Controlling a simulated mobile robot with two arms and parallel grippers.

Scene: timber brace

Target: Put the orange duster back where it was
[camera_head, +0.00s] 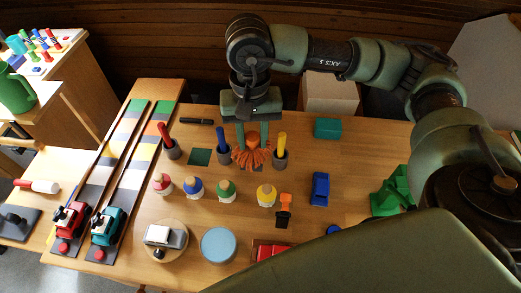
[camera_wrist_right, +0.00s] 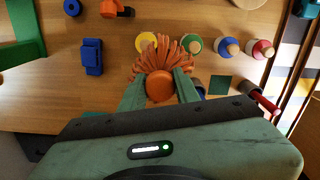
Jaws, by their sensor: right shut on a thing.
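The orange duster (camera_head: 252,153) has a round knob and a fringe of orange strands. My right gripper (camera_head: 252,143) is shut on the duster's knob, over the far half of the table, with the strands spreading below the fingers. In the right wrist view the duster (camera_wrist_right: 160,88) sits between the two fingertips of the right gripper (camera_wrist_right: 160,92). Whether the strands touch the tabletop I cannot tell. A dark green square (camera_head: 199,157) lies flat and bare on the table to the left of the duster. My left gripper is not in view.
Cups holding a blue stick (camera_head: 221,142) and a yellow stick (camera_head: 280,147) stand close on both sides of the duster. A cup with a red stick (camera_head: 168,142) is further left. Coloured pegs, including a green one (camera_head: 226,190), stand in front.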

